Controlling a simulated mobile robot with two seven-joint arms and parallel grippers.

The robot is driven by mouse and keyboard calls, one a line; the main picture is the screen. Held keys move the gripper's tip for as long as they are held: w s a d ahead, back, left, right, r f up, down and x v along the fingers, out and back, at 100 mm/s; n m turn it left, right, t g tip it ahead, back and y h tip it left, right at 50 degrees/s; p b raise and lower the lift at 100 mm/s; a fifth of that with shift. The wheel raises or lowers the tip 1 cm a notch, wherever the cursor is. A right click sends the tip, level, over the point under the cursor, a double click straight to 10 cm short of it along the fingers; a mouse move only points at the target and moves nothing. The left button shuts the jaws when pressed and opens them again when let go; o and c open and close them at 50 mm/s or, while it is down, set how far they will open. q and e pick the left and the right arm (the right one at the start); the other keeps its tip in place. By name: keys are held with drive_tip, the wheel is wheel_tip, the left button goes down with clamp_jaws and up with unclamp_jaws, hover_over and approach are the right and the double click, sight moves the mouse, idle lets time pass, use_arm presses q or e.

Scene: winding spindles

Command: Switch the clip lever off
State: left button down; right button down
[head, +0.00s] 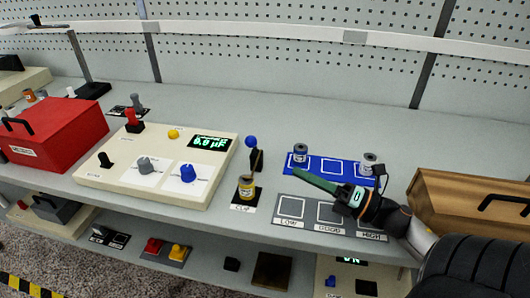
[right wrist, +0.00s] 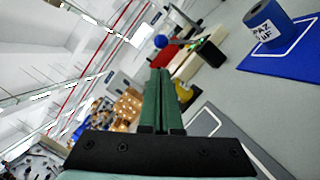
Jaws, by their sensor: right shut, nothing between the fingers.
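The clip lever is a dark upright post with a blue ball knob (head: 250,142). It stands at the back of a black base plate labelled CLIP (head: 243,208), and a yellow-labelled can (head: 246,187) stands at its front. In the right wrist view the blue knob (right wrist: 160,41) shows just beyond the fingertips. My right gripper (head: 298,174) has green fingers, shut and empty, pointing left toward the lever and apart from it. The fingers also show shut in the right wrist view (right wrist: 160,74). My left gripper is not in view.
A cream panel (head: 130,187) with knobs and a green display lies left of the lever. A blue mat (head: 330,167) with two cans and a grey labelled tray (head: 292,207) lie on the right. A red box (head: 60,130) and a brown box (head: 470,200) stand at the sides.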

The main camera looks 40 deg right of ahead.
drive_tip(key=shift+a, duration=0.1)
drive_tip(key=p+x, duration=0.1)
drive_tip(key=x, duration=0.9)
drive_tip(key=shift+p, duration=0.3)
